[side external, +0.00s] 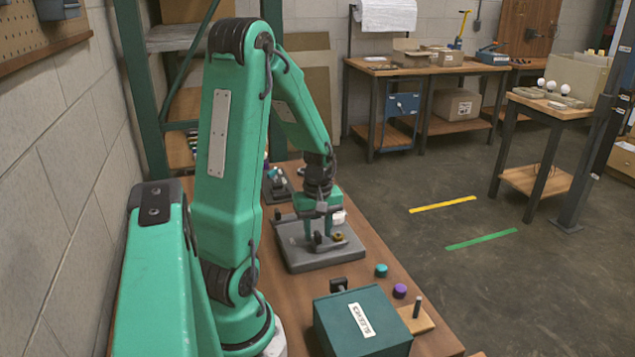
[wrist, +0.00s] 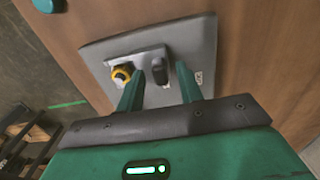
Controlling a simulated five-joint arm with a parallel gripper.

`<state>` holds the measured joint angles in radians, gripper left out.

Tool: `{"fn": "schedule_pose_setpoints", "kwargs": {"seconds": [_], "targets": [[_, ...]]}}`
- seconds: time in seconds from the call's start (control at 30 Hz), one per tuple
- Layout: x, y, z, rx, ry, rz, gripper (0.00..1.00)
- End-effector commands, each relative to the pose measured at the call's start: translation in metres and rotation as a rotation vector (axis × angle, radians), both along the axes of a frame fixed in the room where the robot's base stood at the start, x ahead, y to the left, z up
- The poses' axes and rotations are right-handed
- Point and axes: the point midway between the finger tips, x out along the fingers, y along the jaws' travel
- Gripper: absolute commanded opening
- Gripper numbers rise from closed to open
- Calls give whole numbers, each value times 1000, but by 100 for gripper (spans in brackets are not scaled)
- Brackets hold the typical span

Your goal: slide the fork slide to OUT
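A grey fixture plate (side external: 340,252) lies on the wooden bench in the side external view, and it also shows in the wrist view (wrist: 205,40). A dark grey upright piece (wrist: 159,72), which may be the fork slide's handle, rises from the plate. A yellow-ringed knob (wrist: 122,74) is left of it. My gripper (wrist: 160,70) has its two green fingers apart, with the dark piece appearing between them. I cannot tell whether either finger touches it. In the side external view my gripper (side external: 319,226) is low over the plate. Part of a label ending in "CK" shows beside the right finger; no OUT mark is legible.
A teal labelled box (side external: 350,335) stands at the bench's near end. A teal cap (side external: 381,270), a purple cap (side external: 399,291) and a wooden block with a peg (side external: 416,315) lie nearby. Another dark fixture (side external: 275,186) is behind the plate.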

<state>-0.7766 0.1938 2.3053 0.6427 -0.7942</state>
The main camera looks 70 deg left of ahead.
Motion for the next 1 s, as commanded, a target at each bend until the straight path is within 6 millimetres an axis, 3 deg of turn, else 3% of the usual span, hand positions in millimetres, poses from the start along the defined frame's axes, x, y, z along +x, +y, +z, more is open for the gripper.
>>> {"fn": "schedule_pose_setpoints", "kwargs": {"seconds": [0.17, 0.37, 0.67, 1.0], "targets": [[0, 0, 0, 0, 0, 0, 36], [0, 0, 0, 0, 0, 0, 1], [-3, 0, 0, 0, 0, 1, 0], [-45, 1, 1, 2, -1, 5, 0]]}}
